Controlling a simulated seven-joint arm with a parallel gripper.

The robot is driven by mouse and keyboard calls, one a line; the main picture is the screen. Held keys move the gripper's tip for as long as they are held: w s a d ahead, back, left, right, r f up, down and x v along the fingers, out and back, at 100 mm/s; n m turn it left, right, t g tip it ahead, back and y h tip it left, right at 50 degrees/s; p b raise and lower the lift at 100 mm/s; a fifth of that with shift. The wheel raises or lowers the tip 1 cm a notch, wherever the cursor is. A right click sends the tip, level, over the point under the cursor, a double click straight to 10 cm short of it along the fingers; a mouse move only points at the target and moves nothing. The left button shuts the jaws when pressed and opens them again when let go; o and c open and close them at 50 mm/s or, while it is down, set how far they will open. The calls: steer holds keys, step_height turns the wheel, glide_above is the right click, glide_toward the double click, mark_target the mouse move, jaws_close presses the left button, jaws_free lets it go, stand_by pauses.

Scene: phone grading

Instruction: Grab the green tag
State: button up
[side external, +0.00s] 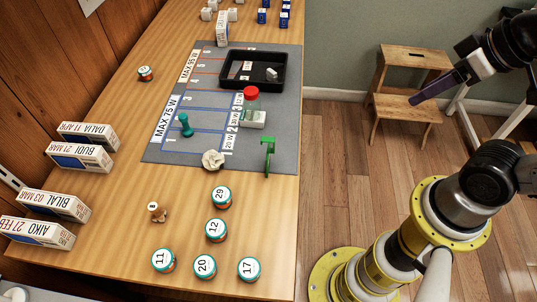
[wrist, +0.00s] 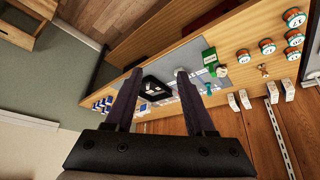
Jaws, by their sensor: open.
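The green tag (side external: 268,155) stands upright at the lower right edge of the grey mat (side external: 185,160) on the wooden table. In the wrist view a green piece (wrist: 210,57), which looks like the same tag, shows beyond and right of the right fingertip. My gripper (side external: 414,100) is high over the floor to the right of the table, well apart from the tag. In the wrist view my gripper (wrist: 156,74) has its two dark fingers spread with nothing held between them.
A black tray (side external: 284,75) with small items lies on the mat, near a red round piece (side external: 251,92). A teal stamp-like piece (side external: 186,126) and a whitish lump (side external: 213,159) stand on the mat. Numbered jars (side external: 215,230) and labelled boxes (side external: 80,157) surround it. A step stool (side external: 405,105) stands on the floor.

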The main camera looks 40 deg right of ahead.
steer(key=w+r+n, duration=0.2)
steer(key=w+r, duration=0.1)
steer(key=r, duration=0.1)
steer(key=n+g, duration=0.6)
steer(key=n, duration=0.1)
glide_above(272, 139)
step_height(272, 139, down, 10)
step_height(272, 139, down, 7)
steer(key=shift+w+r, duration=0.1)
steer(key=shift+f, duration=3.1)
